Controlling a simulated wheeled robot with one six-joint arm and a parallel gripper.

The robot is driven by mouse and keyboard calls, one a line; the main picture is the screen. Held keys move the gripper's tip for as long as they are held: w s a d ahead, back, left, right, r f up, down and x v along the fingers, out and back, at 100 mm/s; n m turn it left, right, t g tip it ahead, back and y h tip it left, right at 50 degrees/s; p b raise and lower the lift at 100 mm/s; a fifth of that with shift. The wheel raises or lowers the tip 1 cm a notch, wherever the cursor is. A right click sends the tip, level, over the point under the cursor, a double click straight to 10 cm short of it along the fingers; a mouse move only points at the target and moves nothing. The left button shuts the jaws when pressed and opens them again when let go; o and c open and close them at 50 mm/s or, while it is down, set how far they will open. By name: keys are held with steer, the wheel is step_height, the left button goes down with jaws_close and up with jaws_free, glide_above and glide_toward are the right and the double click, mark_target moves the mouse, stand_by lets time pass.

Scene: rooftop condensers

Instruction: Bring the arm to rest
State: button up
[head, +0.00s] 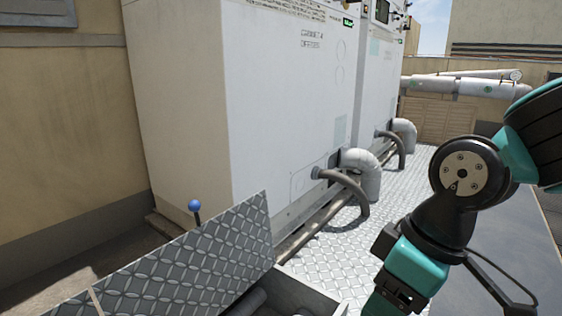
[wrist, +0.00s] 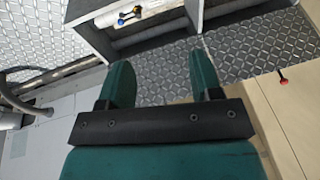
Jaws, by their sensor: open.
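My arm (head: 462,185), teal and black, is bent at the right side of the head view, and its lower end runs out of the bottom of the frame. In the wrist view my gripper (wrist: 160,62) has its two teal fingers spread apart with nothing between them. The fingers point toward an open box (wrist: 97,38) with a grey wall. No contact between the fingers and the box can be made out.
A diamond-plate lid (head: 205,265) stands raised on the box at the bottom. A blue-knobbed lever (head: 195,208) rises behind it. White condenser cabinets (head: 270,110) with elbow pipes (head: 365,170) stand behind. In the wrist view, a small blue-and-yellow part (wrist: 130,15) and a red knob (wrist: 283,79) show.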

steer(key=s+d+r+m+p, duration=0.2)
steer(key=s+r+m, duration=0.1)
steer(key=s, duration=0.4)
step_height(320, 180, up, 37)
steer(key=p, duration=3.6)
steer(key=shift+w+y, duration=0.3)
steer(key=shift+w, duration=0.05)
